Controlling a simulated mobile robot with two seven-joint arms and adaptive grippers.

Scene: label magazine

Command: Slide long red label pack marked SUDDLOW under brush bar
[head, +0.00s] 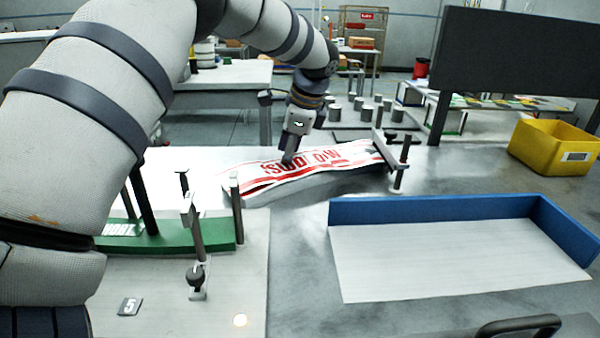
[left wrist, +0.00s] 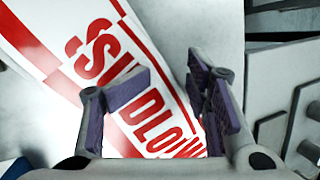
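The long label pack (head: 335,157) is white with red edges and red SUDDLOW lettering. In the head view it lies slanted across the table, with its right end at the dark crossbar (head: 395,160) between posts, probably the brush bar. I cannot tell whether that end is under it. The pack also fills the left and middle of the left wrist view (left wrist: 60,110). My left gripper (head: 288,160) points down at the pack's middle. In the left wrist view its purple-padded fingers (left wrist: 170,95) are apart, with the pack's long edge passing between them.
A green pack (head: 165,242) stands among posts at the left, near a 5 plate (head: 130,306). A blue-walled tray (head: 430,208) lies at the front right, with a yellow bin (head: 550,148) behind. Grey table is bare between pack and tray.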

